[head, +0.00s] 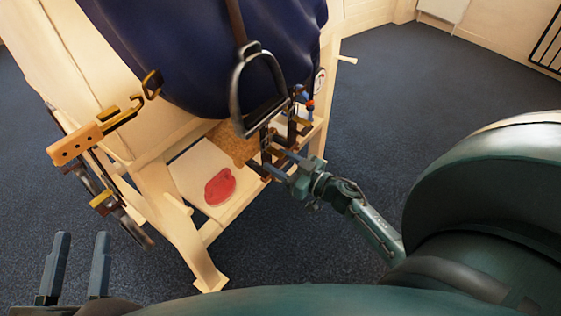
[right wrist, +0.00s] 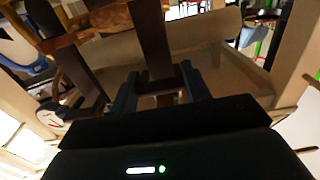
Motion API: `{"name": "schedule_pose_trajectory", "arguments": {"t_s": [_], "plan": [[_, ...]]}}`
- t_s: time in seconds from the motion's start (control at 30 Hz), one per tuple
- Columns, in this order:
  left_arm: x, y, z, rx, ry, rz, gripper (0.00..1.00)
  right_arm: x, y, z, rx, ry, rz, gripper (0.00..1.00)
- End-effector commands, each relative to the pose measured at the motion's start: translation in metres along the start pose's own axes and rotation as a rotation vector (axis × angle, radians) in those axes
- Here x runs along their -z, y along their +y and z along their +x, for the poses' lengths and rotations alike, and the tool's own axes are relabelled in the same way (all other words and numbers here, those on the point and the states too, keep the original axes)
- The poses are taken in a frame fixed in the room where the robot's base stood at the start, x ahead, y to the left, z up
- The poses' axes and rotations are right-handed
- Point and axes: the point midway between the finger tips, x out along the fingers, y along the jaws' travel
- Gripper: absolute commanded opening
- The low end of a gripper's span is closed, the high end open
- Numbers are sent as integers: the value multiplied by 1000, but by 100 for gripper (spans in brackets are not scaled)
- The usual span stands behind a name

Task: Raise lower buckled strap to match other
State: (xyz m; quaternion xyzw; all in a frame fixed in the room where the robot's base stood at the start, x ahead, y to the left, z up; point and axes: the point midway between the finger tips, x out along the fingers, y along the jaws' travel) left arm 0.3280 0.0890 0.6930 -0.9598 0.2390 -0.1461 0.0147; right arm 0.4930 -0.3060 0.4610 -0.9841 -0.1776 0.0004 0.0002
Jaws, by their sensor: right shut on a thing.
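A dark blue rounded body (head: 190,50) sits on a pale wooden stand. Dark straps (head: 266,140) with small metal parts hang below it, beside the stirrup; at this size I cannot tell which buckle sits lower. My right gripper (head: 279,166) is at the lower part of these straps. In the right wrist view a brown strap (right wrist: 150,40) runs down between the fingers of this gripper (right wrist: 160,92), which is shut on it. The strap's end is partly hidden by the gripper. My left gripper (head: 73,272) is open and empty at the lower left, away from the stand.
A metal stirrup (head: 237,95) hangs in front of the blue body. A red pad (head: 220,187) lies on the stand's pale shelf (head: 188,172). A wooden rack with brass hooks (head: 85,143) and hanging straps is at the left. Blue carpet around the stand is clear.

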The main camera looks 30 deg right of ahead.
Motion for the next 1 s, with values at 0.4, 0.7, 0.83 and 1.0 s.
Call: {"name": "schedule_pose_trajectory", "arguments": {"t_s": [0.4, 0.7, 0.83, 1.0], "plan": [[-11, 0, -11, 25, -110, 43, 36, 30, 0, 0, 1, 1, 0, 6], [-11, -2, -10, 27, -106, 45, 36, 29, 0, 0, 0, 2, -1, 56], [-10, -2, -9, 27, -102, 45, 36, 29, 0, 0, 0, 1, -1, 67], [-9, -2, -8, 27, -100, 46, 36, 29, 0, 0, 0, 1, 0, 69]]}}
